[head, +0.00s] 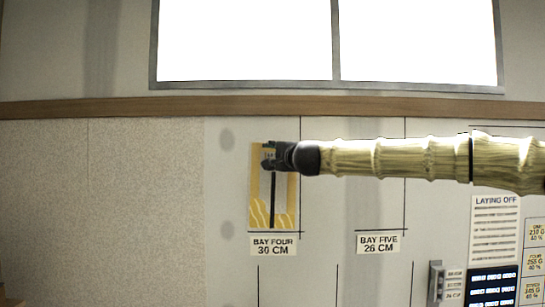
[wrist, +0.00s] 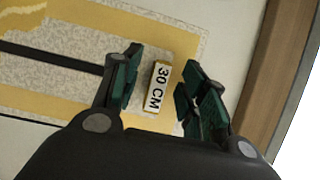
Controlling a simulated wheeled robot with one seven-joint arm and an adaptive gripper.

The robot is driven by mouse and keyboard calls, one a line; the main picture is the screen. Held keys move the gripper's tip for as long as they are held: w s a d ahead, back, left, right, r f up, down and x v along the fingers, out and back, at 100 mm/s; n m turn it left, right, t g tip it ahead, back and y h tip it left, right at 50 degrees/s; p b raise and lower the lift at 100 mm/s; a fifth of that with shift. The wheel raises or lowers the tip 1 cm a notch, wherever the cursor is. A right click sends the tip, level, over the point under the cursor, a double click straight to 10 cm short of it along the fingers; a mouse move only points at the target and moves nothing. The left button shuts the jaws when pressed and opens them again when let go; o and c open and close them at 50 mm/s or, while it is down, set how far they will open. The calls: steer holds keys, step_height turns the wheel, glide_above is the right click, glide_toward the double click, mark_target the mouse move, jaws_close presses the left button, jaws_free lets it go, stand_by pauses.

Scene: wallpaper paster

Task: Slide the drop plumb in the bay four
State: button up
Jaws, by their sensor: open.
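Bay four holds a yellow-bordered speckled panel (head: 290,210) above the label "BAY FOUR 30 CM" (head: 273,244). A black strip (head: 273,202) runs upright down its middle. A small yellow block with a white "30 CM" face (wrist: 158,88), which looks like the drop plumb, sits near the panel's top end, in line with the strip (wrist: 50,58). My gripper (head: 268,158) is at the panel's upper part. In the wrist view my gripper (wrist: 160,80) is open, with one finger on each side of the block. I cannot tell whether either finger touches it.
A wooden rail (head: 220,108) runs above the bays, under a bright window. A "LAYING OFF" sheet (head: 495,225) and a dark display (head: 492,287) are at lower right. The wall left of bay four is clear.

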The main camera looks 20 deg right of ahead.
jaws_close()
steer(key=c, duration=0.8)
jaws_free()
jaws_close()
steer(key=shift+s, duration=0.15)
steer(key=shift+s+a, duration=0.1)
steer(key=shift+s, duration=0.25)
steer(key=shift+s+a, duration=0.1)
steer(key=shift+s, duration=0.1)
steer(key=shift+s+a+b, duration=0.15)
steer(key=shift+s+b, duration=0.2)
steer(key=shift+s, duration=0.1)
